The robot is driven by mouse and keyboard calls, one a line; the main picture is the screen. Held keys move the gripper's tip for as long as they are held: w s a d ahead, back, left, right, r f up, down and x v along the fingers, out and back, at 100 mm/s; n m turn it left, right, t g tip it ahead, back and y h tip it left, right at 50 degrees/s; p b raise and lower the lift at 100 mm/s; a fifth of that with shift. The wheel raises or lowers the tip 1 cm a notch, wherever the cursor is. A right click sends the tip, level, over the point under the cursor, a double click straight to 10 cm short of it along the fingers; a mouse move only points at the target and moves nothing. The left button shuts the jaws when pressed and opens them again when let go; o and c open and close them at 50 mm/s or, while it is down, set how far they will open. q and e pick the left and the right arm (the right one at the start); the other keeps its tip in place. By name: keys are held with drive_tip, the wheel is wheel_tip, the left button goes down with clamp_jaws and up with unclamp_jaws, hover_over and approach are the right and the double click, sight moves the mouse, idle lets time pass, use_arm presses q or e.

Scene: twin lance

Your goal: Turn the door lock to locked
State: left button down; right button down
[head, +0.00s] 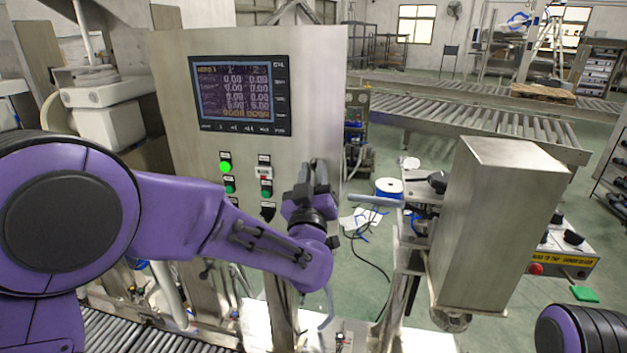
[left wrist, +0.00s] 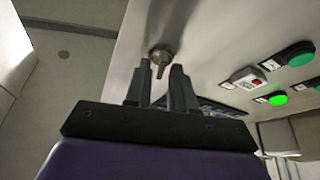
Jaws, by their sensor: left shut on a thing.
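The door lock (left wrist: 160,52) is a small metal knob with a narrow tongue on the steel panel, seen in the left wrist view. In the head view it is hidden behind my left gripper. My left gripper (head: 312,175) is at the right edge of the control cabinet (head: 318,60). In the left wrist view, the black fingertips of the left gripper (left wrist: 161,72) stand on either side of the lock's tongue, and the gripper is shut on it. The tongue points roughly toward the gripper's palm. My right gripper is out of view.
The cabinet carries a screen (head: 240,95), a lit green button (head: 225,166) and several other controls close to my left gripper. A steel box (head: 495,225) stands to the right. Roller conveyors (head: 480,115) run behind.

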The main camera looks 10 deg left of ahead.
use_arm(q)
drive_tip(key=n+g+y+b, duration=0.1)
drive_tip(key=n+y+b, duration=0.1)
drive_tip(key=n, duration=0.3)
drive_tip(key=shift+f, duration=0.1)
drive_tip(key=n+y, duration=0.1)
drive_tip(key=n, duration=0.1)
drive_tip(key=n+g+y+b, duration=0.1)
drive_tip(key=n, duration=0.1)
drive_tip(key=shift+n+g, duration=0.3)
drive_tip(key=shift+n, duration=0.1)
drive_tip(key=n+g+b, duration=0.1)
drive_tip(key=n, duration=0.3)
drive_tip(key=shift+n+g+b, duration=0.3)
drive_tip(key=shift+g+b, duration=0.1)
drive_tip(key=shift+n+g+b, duration=0.35)
drive_tip(key=shift+n+g, duration=0.15)
drive_tip(key=shift+n, duration=1)
drive_tip(key=c, duration=1.3)
unclamp_jaws()
drive_tip(key=shift+o, duration=0.2)
